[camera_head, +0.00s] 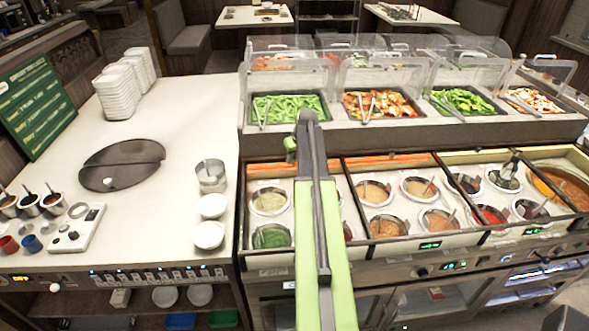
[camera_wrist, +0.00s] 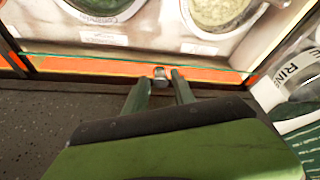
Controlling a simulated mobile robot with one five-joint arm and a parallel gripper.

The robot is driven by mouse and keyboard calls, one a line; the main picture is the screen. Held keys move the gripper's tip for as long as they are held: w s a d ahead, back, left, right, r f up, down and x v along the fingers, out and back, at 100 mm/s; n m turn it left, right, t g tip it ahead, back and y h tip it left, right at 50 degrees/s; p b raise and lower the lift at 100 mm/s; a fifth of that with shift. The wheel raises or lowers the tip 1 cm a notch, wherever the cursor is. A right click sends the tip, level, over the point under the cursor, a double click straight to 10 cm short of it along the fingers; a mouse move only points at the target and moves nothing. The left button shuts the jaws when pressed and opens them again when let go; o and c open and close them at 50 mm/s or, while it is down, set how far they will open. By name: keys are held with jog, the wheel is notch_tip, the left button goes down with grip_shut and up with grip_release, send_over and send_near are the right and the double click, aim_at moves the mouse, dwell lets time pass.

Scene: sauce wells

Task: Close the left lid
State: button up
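The left section of sauce wells (camera_head: 257,235) is at the middle of the head view, its sauces uncovered and partly hidden behind my arm. An orange strip (camera_head: 268,168) runs along its back edge and seems to be the left lid's edge. In the wrist view the orange strip (camera_wrist: 95,66) has a clear, teal-edged panel along it and a small metal knob (camera_wrist: 160,76). My gripper (camera_wrist: 161,77) has its two fingers apart, one on each side of the knob. Contact with the knob cannot be made out.
Clear food guards (camera_head: 384,75) and trays of vegetables stand behind the wells. More wells with sauce pots (camera_head: 386,226) lie to the right. A white counter (camera_head: 150,220) with stacked bowls, a round dark lid and small cups is on the left.

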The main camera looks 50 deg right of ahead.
jog(key=shift+w+f, duration=0.15)
jog(key=shift+f, duration=0.1)
jog(key=shift+c, duration=0.4)
grip_shut()
dwell(0.8)
